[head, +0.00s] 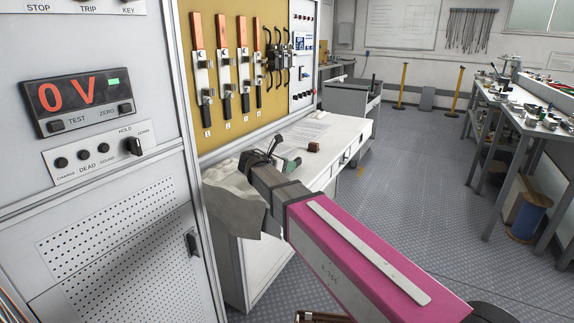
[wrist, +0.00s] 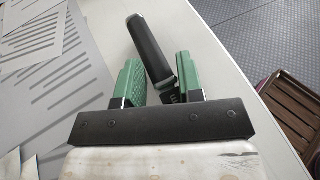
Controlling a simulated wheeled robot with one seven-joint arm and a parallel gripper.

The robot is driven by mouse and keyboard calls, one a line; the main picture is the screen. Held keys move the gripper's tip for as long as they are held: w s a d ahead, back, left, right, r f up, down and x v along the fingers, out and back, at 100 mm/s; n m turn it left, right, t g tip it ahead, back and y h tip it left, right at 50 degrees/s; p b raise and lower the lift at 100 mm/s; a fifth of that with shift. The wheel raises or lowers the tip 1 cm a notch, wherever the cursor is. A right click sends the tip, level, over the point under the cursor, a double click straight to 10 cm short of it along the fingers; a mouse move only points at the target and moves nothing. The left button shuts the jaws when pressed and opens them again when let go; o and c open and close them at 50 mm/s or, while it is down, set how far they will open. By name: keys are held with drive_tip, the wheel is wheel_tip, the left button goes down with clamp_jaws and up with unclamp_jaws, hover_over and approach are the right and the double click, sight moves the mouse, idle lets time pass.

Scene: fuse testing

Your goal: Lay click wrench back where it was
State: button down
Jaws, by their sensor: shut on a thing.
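The click wrench (wrist: 150,48) shows in the wrist view as a black rounded handle with a dark, marked end. It lies tilted between the two green fingers of my gripper (wrist: 160,78), which are shut on it. The handle points up and slightly left in that view, over the white bench top (wrist: 188,40). I cannot tell whether the wrench touches the bench. In the head view my gripper (head: 289,163) is low over the near part of the white bench (head: 348,128), mostly hidden by my arm. A dark rod-like shape shows beside it, perhaps the wrench.
A grey sheet with dark stripes (wrist: 62,62) lies left of my gripper. A grey cloth (head: 232,205) hangs over the bench's near end. A small brown block (head: 313,147) and papers (head: 303,131) lie further along. A brown slatted crate (wrist: 290,108) is beyond the bench edge.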

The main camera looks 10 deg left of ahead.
drive_tip(key=shift+f, duration=0.55)
drive_tip(key=c, duration=0.7)
unclamp_jaws()
